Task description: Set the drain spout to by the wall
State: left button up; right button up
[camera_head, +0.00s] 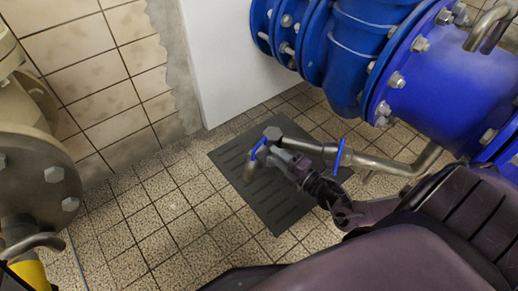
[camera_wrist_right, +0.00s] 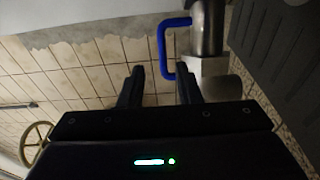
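The drain spout (camera_head: 314,148) is a steel pipe low beside the blue pipework, reaching left over a dark grate. Its left end turns down at a hex-shaped elbow, with a blue loop handle (camera_head: 259,150) near the tip. My right gripper (camera_head: 278,160) is at this handle, partly covering the spout. In the wrist view, my right gripper (camera_wrist_right: 160,72) is open. The blue loop handle (camera_wrist_right: 162,48) reaches between its fingertips, closer to the right finger; contact is unclear. The steel spout (camera_wrist_right: 208,28) stands right of the fingers. My left gripper is not in view.
A second blue handle (camera_head: 339,156) sits on the pipe. Large blue flanged pipes (camera_head: 375,50) fill the upper right, beside a white block (camera_head: 232,60). A tiled wall (camera_head: 95,65) stands at left, behind a beige flange (camera_head: 40,180). The dark grate (camera_head: 275,205) lies below; tiled floor is open leftward.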

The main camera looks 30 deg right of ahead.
aim_at(260, 143)
jog(key=b+x, duration=0.1)
jog(key=x, duration=0.1)
jog(key=b+x, duration=0.1)
jog(key=x, duration=0.1)
jog(key=b+x, duration=0.2)
jog(key=shift+w+f, duration=0.15)
jog(key=shift+f, duration=0.2)
jog(key=shift+w+a+r+b, duration=0.15)
jog(key=shift+w+b, duration=0.15)
jog(key=shift+w, duration=0.4)
grip_shut()
